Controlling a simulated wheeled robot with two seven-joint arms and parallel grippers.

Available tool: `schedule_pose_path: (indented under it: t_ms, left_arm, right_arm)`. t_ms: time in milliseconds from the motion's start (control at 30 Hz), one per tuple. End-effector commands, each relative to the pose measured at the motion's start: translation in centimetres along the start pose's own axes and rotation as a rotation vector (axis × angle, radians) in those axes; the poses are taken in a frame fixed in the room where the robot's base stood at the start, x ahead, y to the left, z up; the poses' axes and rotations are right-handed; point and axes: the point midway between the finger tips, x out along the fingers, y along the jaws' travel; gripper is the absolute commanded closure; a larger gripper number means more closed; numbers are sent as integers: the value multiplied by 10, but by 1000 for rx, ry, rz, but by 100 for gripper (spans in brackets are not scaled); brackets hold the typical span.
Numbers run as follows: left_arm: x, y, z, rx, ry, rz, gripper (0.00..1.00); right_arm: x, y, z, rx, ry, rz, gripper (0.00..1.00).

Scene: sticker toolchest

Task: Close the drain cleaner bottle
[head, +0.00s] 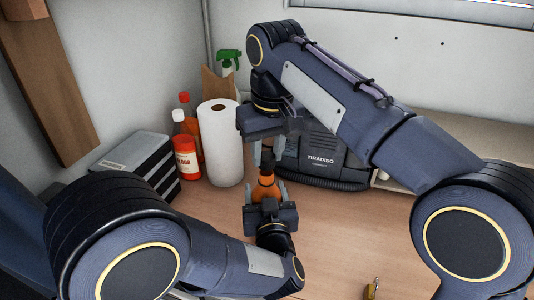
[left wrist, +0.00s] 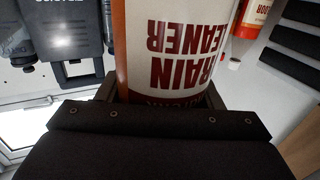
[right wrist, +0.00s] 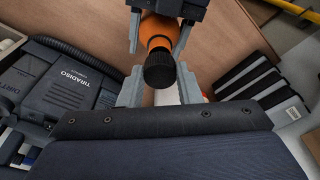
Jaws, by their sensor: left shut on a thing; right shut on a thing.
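The drain cleaner bottle (head: 265,190) is orange and stands upright over the table. My left gripper (head: 266,196) is shut around its body. The left wrist view shows its label upside down, reading drain cleaner (left wrist: 180,50). A black ridged cap (right wrist: 159,70) is at the bottle's top, in line with the orange neck. My right gripper (right wrist: 160,88) comes from above, its two fingers on either side of the cap, shut on it. In the head view the right gripper (head: 268,153) partly hides the cap. I cannot tell how far the cap is seated.
A paper towel roll (head: 220,145), a red-labelled bottle (head: 186,160) and a black-grey stack of cases (head: 140,160) stand to the left. A green-topped spray bottle (head: 229,57) is behind. A dark Tiradiso machine (head: 325,158) stands right. A brass padlock (head: 371,290) lies near the front.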

Motion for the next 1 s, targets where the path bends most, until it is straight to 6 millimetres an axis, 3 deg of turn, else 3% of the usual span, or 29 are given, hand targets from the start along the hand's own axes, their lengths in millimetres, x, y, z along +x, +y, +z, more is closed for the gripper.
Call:
schedule_pose_path:
  t_ms: [600, 1000]
  left_arm:
    - [0, 0, 0, -1, -1, 1, 81]
    - [0, 0, 0, -1, -1, 1, 81]
  right_arm:
    - [6, 0, 1, 0, 1, 0, 90]
    - [23, 0, 4, 2, 1, 1, 90]
